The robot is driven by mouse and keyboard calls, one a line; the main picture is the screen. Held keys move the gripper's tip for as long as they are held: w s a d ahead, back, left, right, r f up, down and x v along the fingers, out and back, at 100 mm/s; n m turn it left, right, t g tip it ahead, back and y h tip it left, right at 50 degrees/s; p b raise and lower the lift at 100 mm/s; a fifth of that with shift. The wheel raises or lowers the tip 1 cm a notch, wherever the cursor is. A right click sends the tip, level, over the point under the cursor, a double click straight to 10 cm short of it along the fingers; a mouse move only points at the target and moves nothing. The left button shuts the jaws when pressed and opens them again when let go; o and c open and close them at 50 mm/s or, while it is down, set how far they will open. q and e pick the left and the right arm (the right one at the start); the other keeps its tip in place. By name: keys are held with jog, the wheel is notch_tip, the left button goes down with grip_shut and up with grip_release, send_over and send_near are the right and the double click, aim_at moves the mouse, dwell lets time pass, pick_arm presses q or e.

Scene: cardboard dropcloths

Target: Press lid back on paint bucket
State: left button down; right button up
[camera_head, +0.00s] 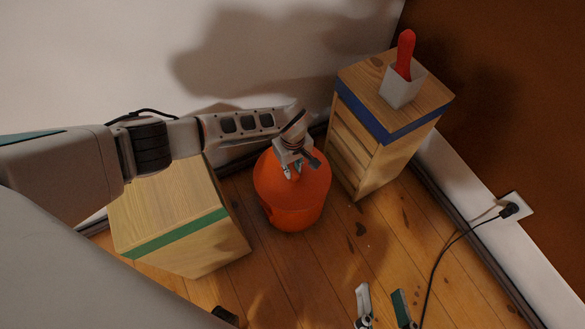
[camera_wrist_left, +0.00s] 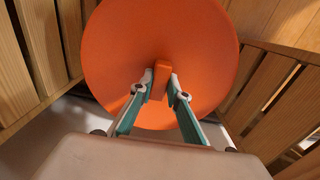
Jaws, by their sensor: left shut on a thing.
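The orange paint bucket (camera_head: 294,219) stands on the wooden floor between two wooden crates. Its round orange lid (camera_head: 315,180) covers the bucket's top. The lid fills the upper middle of the left wrist view (camera_wrist_left: 125,50), with a raised orange handle (camera_wrist_left: 160,82) at its centre. My left gripper (camera_head: 294,172) is over the lid and shut on this handle, its fingers on both sides in the left wrist view. Whether the lid is fully seated or slightly above the rim cannot be told. My right gripper (camera_head: 382,295) is open and empty at the bottom of the head view.
A blue-banded wooden crate (camera_head: 362,150) stands right of the bucket, bearing a grey holder (camera_head: 401,87) with a red-handled tool (camera_head: 405,52). A green-banded crate (camera_head: 170,205) stands left. A black cable (camera_head: 445,250) runs from a wall socket. Floor before the bucket is clear.

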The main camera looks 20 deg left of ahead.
dwell(0.3)
pick_arm(q)
jog(key=c, duration=1.8)
grip_release()
jog(key=shift+c, duration=0.2)
jog(key=o, duration=0.5)
jog(key=shift+c, duration=0.2)
jog(key=shift+w+r+p, duration=0.1)
jog(key=shift+r+p, duration=0.2)
jog(key=shift+r, duration=0.4)
jog(key=shift+r+p, duration=1.4)
jog(key=shift+r, duration=1.45)
pick_arm(e)
notch_tip(320, 180, up, 7)
jog(key=w+t, duration=0.1)
jog(key=w, duration=0.1)
jog(key=shift+w, duration=0.35)
